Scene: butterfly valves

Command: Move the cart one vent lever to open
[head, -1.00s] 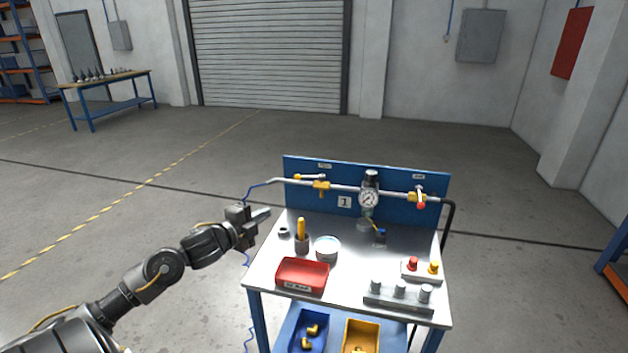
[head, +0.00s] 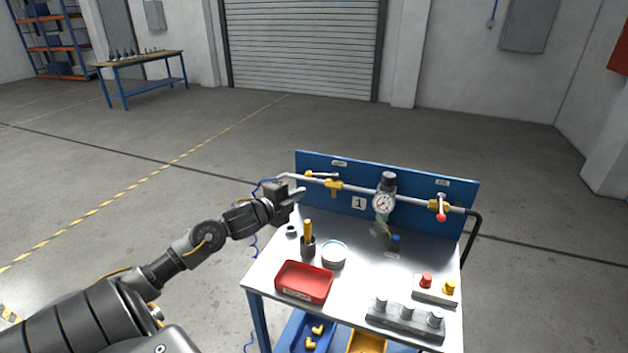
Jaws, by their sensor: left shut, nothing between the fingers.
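Cart one (head: 420,255) carries a blue back panel (head: 400,215) with a "1" sign and a pipe across it. On the pipe are a yellow valve (head: 334,188) with a yellow lever lying along the pipe, a round gauge (head: 384,203), and a right valve (head: 438,206) with a red-tipped handle hanging down. A small blue-handled valve (head: 395,239) sits below the gauge. The panel labels are too small to read, so I cannot tell which lever is the vent. My left gripper (head: 299,194) is shut and empty, near the pipe's left end. My right gripper is out of view.
Open floor lies around the cart.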

